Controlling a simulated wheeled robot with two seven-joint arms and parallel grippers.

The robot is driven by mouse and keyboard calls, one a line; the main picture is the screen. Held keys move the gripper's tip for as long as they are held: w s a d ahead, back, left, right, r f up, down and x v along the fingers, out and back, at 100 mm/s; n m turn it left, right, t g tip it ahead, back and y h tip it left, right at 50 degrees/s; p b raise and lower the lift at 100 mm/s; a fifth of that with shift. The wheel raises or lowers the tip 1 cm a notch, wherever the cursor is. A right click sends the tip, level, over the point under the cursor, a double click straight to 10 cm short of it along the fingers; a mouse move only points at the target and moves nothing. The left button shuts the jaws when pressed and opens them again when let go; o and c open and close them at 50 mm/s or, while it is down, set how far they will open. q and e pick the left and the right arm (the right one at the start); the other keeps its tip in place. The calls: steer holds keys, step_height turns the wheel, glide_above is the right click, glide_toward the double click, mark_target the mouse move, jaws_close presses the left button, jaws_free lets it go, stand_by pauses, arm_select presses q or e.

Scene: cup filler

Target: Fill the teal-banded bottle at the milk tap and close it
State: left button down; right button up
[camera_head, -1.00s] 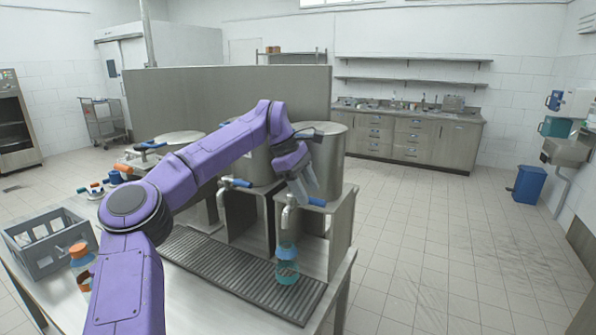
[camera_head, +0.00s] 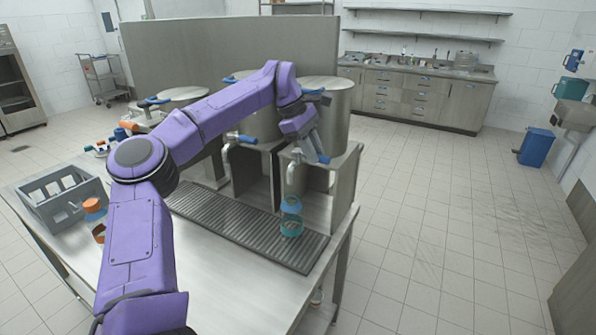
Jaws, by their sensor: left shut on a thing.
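The teal-banded bottle (camera_head: 291,222) stands upright on the drip grate, beneath the spout of the right-hand tap (camera_head: 293,172). It looks see-through with blue-teal parts; its fill level is too small to tell, and I see no cap clearly on it. My left gripper (camera_head: 316,150) is at this tap, shut on its blue handle (camera_head: 323,159), above and right of the bottle. The fingertips partly hide the handle. Whether this tap is marked for milk does not show. My right gripper is out of view.
A ribbed drip grate (camera_head: 235,228) runs along the steel table (camera_head: 240,290). Another tap with a blue handle (camera_head: 241,138) is to the left. A grey crate (camera_head: 62,198) and an orange-capped bottle (camera_head: 94,210) are at left. Large steel pots (camera_head: 335,100) stand behind the taps.

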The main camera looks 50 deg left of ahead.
arm_select(q)
steer(key=m+p, duration=0.1)
steer(key=p, duration=0.1)
steer(key=s+m+g+p, duration=0.1)
steer(key=m+p, duration=0.1)
steer(key=p, duration=0.1)
steer(key=shift+s+r+h, duration=0.1)
steer(key=shift+s+h, duration=0.05)
steer(key=shift+h, duration=0.15)
steer(key=shift+p, duration=0.3)
steer(key=m+p, duration=0.1)
steer(key=s+m+g+p, duration=0.1)
steer(key=m, duration=0.1)
steer(key=shift+s+a+h+p, duration=0.2)
steer(key=shift+h+p, duration=0.1)
steer(key=shift+p, duration=0.1)
steer(key=shift+m+g, duration=0.3)
